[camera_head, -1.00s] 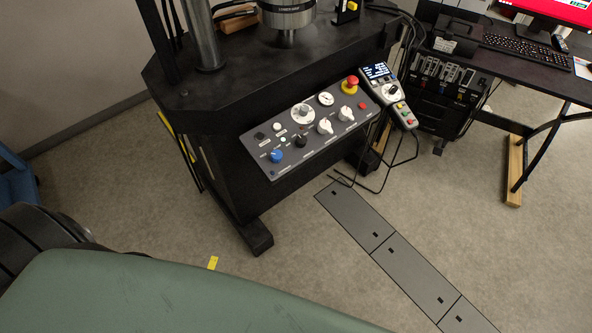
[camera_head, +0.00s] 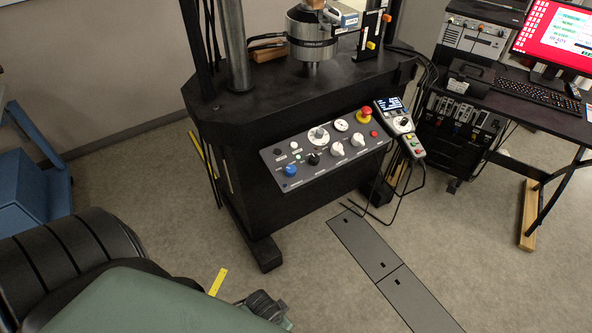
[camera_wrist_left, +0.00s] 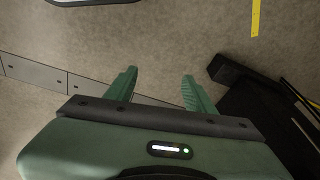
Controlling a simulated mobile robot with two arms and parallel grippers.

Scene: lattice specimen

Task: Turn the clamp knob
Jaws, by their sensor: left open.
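The control panel (camera_head: 327,166) is on the front of a black test machine (camera_head: 345,78). It carries a blue knob (camera_head: 290,170), a black knob (camera_head: 314,158), two white knobs (camera_head: 337,149) and a white dial (camera_head: 318,136). The labels are too small to read, so I cannot tell which is the clamp knob. My left gripper (camera_wrist_left: 158,75) is open and empty in the left wrist view, above the floor. It is well apart from the panel. In the head view my green left arm reaches in from the lower left. My right gripper is not in view.
A red emergency stop (camera_head: 365,115) sits at the panel's upper right. A handheld controller (camera_head: 402,127) with cables is right of the panel. A desk (camera_head: 520,100) with monitor and keyboard stands at the right. A blue cabinet (camera_head: 30,185) is at the left. Floor before the machine is open.

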